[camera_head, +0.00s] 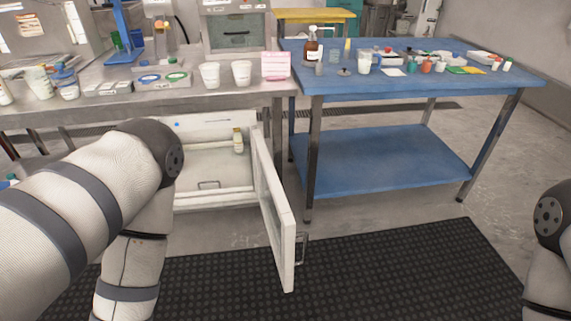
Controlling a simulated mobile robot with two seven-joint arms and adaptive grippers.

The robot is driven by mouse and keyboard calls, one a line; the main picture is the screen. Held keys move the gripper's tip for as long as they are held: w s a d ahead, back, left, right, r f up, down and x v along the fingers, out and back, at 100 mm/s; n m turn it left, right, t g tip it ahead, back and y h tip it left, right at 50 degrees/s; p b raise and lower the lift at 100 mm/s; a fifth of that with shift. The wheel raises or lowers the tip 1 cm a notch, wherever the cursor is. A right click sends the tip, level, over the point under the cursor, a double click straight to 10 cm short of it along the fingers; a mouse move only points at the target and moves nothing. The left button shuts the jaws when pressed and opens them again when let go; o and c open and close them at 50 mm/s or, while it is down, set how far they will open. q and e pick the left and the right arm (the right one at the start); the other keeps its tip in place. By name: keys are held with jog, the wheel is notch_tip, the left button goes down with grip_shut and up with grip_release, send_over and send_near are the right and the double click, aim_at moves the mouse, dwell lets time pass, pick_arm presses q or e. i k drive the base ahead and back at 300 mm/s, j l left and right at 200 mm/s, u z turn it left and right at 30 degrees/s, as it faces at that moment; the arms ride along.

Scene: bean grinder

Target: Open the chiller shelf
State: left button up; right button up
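The white chiller (187,125) stands under the grey counter at the left. Its door (274,208) is swung wide open toward me and to the right, with a handle (301,248) near its free edge. Inside, a pale shelf (228,184) with a small handle (209,184) on its front shows low in the cavity. I cannot tell if the shelf is pulled out. My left arm covers the left part of the chiller, and its gripper is not visible. My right arm shows only at the right edge, without its gripper.
A small bottle (238,140) stands inside the chiller. The counter (190,101) above holds cups and trays. A blue table (430,84) with a lower shelf (380,163) stands to the right. A black mat (400,270) covers the clear floor in front.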

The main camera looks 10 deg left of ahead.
aim_at(215, 167)
jog(key=i+l+u, duration=0.2)
jog(key=u, duration=0.15)
jog(key=i+l+u, duration=0.7)
jog(key=l+u, duration=0.35)
jog(key=i+l+u, duration=0.15)
jog(key=l+u, duration=0.15)
jog(key=l, duration=0.25)
